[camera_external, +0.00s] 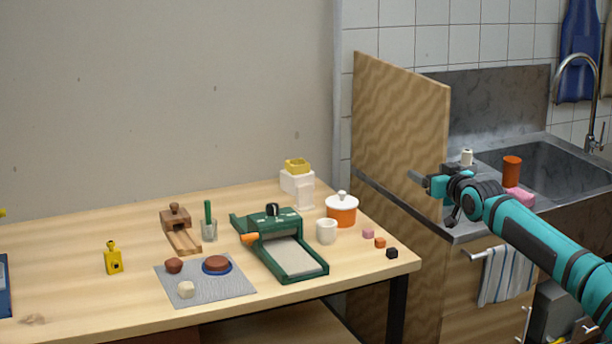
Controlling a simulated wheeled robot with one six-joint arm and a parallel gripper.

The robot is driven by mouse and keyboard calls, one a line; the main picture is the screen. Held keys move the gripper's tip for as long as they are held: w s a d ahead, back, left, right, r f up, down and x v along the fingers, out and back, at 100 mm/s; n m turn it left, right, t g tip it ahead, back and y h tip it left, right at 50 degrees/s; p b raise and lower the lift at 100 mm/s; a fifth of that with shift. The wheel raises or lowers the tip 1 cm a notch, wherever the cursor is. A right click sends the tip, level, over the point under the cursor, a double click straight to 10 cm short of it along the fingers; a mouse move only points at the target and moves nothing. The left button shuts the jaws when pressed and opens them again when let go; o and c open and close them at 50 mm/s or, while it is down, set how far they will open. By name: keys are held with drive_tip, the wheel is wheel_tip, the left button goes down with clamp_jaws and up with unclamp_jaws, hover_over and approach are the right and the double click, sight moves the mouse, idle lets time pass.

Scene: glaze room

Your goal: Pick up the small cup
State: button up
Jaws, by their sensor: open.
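A small white cup (326,232) stands upright on the wooden table (120,290), near its right end. It is between the green slab roller (290,258) and the orange lidded pot (342,212), in front of the pot. My gripper (424,182) is in the air to the right of the table, by the wooden partition panel and the sink counter. It is open and empty, well apart from the cup and higher in the picture. The cup's inside is barely visible from here.
Small pink, orange and black cubes (380,243) lie right of the cup. White blocks with a yellow piece (297,172) stand behind. A grey mat (230,290) with clay pieces lies left. A tall wooden panel (400,150) rises between table and sink (560,165).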

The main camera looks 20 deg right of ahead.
drive_tip(key=shift+c, duration=0.2)
drive_tip(key=n+g, duration=0.5)
drive_tip(key=g, duration=1.1)
hover_over(327, 225)
drive_tip(key=s, duration=0.4)
wheel_tip(327, 225, down, 2)
drive_tip(key=shift+y, duration=0.3)
drive_tip(key=f, duration=0.5)
drive_tip(key=w+f, duration=0.1)
drive_tip(key=f, duration=0.5)
drive_tip(key=w+a+f, duration=0.1)
drive_tip(key=f, duration=0.4)
drive_tip(key=shift+w+f, duration=0.1)
drive_tip(key=shift+f, duration=0.2)
drive_tip(key=shift+c, duration=0.4)
drive_tip(key=c, duration=1.1)
